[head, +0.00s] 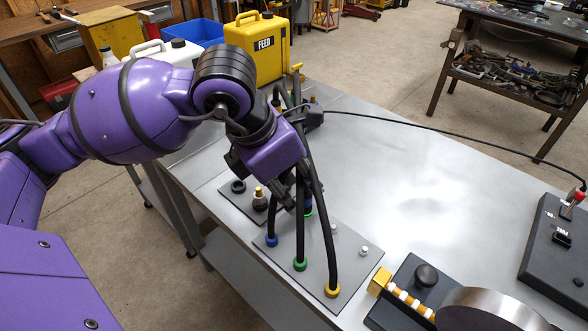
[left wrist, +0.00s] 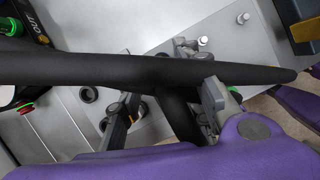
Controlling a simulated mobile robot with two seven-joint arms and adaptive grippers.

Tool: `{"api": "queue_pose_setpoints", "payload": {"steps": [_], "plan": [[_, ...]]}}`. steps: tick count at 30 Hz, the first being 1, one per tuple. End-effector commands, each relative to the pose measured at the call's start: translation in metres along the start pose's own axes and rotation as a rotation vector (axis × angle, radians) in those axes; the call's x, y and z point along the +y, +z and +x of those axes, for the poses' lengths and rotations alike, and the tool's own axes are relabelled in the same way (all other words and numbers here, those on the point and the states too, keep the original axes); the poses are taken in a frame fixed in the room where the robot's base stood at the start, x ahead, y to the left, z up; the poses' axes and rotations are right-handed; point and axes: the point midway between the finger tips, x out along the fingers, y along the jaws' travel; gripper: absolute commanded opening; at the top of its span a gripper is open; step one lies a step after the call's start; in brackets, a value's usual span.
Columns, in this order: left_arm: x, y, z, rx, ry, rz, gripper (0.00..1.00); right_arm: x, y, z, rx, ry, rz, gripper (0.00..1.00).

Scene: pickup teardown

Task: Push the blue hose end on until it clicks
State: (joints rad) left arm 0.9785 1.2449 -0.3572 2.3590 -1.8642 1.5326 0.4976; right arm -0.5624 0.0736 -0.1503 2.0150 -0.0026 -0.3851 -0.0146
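The blue hose end (head: 271,240) stands at the left edge of the grey port plate (head: 345,262). Its black hose rises behind my left gripper. A green hose end (head: 300,264) and a yellow hose end (head: 332,290) stand beside it on the plate. I cannot tell whether the blue end is fully seated. My left gripper (head: 292,190) is above the blue end, among the hoses. In the left wrist view its fingers (left wrist: 168,106) are apart, with a dark hose (left wrist: 178,115) between them and another black hose (left wrist: 90,70) crossing in front. My right gripper is out of view.
Dark sockets and a brass-topped fitting (head: 259,198) are close left of the gripper. A yellow FEED can (head: 258,48) and a white jug stand behind. A dark block with a yellow end (head: 380,282) is front right. The table's middle (head: 430,200) is clear.

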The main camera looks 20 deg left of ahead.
Motion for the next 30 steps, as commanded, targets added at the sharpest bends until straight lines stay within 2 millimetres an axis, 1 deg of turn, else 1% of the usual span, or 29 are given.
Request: {"api": "queue_pose_setpoints", "payload": {"steps": [1, 2, 4, 9, 13, 21, 28, 29, 30], "plan": [[-0.001, -0.001, 0.009, 0.003, -0.004, -0.001, 0.33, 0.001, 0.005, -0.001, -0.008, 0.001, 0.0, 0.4], [-0.001, -0.001, 0.014, 0.003, -0.004, -0.002, 0.33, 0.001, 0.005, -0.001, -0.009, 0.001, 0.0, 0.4], [-0.001, -0.001, 0.025, 0.003, -0.005, -0.002, 0.33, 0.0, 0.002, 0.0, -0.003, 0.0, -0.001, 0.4], [-0.001, 0.0, 0.044, 0.001, -0.003, -0.002, 0.33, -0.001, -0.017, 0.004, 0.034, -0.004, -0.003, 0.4], [-0.001, 0.0, 0.051, 0.001, -0.002, -0.001, 0.33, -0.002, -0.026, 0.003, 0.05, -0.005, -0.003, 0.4], [0.0, 0.0, 0.052, 0.0, -0.002, 0.0, 0.33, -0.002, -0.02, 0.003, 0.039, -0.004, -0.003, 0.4], [0.0, 0.0, 0.051, 0.0, -0.001, -0.001, 0.02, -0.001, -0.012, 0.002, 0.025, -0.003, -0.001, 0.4], [0.0, 0.0, 0.051, 0.0, 0.0, -0.001, 0.0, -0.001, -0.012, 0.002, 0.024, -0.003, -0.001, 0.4], [0.001, 0.0, 0.051, 0.0, 0.001, -0.001, 0.0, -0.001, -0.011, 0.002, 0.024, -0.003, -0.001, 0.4]]}}
